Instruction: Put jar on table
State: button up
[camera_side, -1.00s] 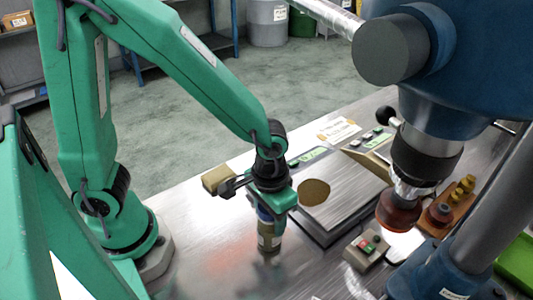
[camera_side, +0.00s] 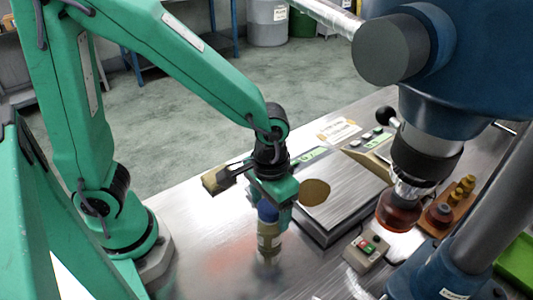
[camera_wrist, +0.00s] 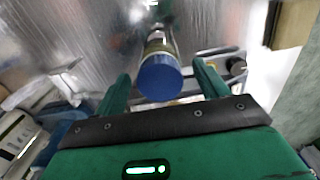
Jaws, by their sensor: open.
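The jar (camera_side: 268,240) has a blue lid and a yellowish body with a pale label. It stands upright on the metal table (camera_side: 205,255), near its middle, left of the scale. My gripper (camera_side: 278,208) is open just behind and above the jar. In the wrist view the blue lid (camera_wrist: 160,78) lies in line with the gap between the two green fingers of my gripper (camera_wrist: 162,85), with space on both sides. The jar's base is small and unclear in the wrist view.
A flat scale (camera_side: 345,200) with a round tan disc is right of the jar. A control box (camera_side: 366,250) with red and green buttons sits in front of it. A blue drill press (camera_side: 430,120) stands at the right. A small box (camera_side: 215,180) lies behind left.

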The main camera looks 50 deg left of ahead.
notch_tip(320, 180, up, 9)
jog(key=shift+r, duration=0.1)
dwell(0.3)
dwell(0.5)
jog(key=shift+a+r, duration=0.2)
jog(key=shift+a, duration=0.3)
jog(key=s+a+r+t, duration=0.2)
jog(key=a, duration=0.5)
jog(key=s+a+r+t, duration=0.2)
jog(key=a+r+t, duration=0.1)
jog(key=a, duration=0.4)
jog(key=shift+t, duration=0.3)
